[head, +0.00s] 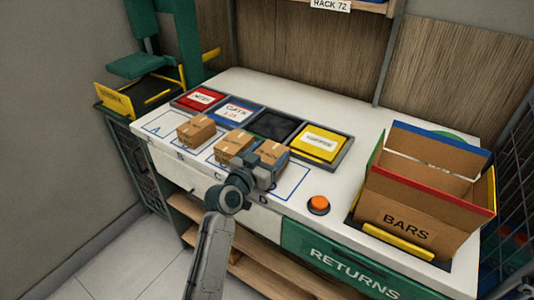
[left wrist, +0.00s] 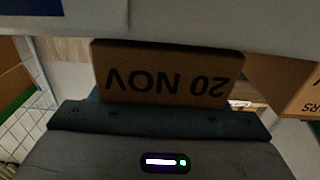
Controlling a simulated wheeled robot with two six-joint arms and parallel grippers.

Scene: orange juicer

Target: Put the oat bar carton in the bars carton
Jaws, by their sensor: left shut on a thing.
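My left gripper (head: 265,172) is at the front of the table and is shut on a small brown carton (head: 273,152), the rightmost of the small cartons. The left wrist view shows the held carton (left wrist: 168,75) with "20 NOV" upside down on its face. The gripper hides part of it in the head view, and I cannot read whether it says oat bar. The bars carton (head: 400,218) is a large open brown box marked "BARS" at the right of the table, apart from the gripper. My right gripper is not in view.
Two more small cartons, one at the left (head: 196,130) and one in the middle (head: 234,147), sit on the table's marked squares. A red tray (head: 200,99), a dark tray and a yellow tray (head: 320,143) lie behind. An orange button (head: 318,204) stands between gripper and bars carton.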

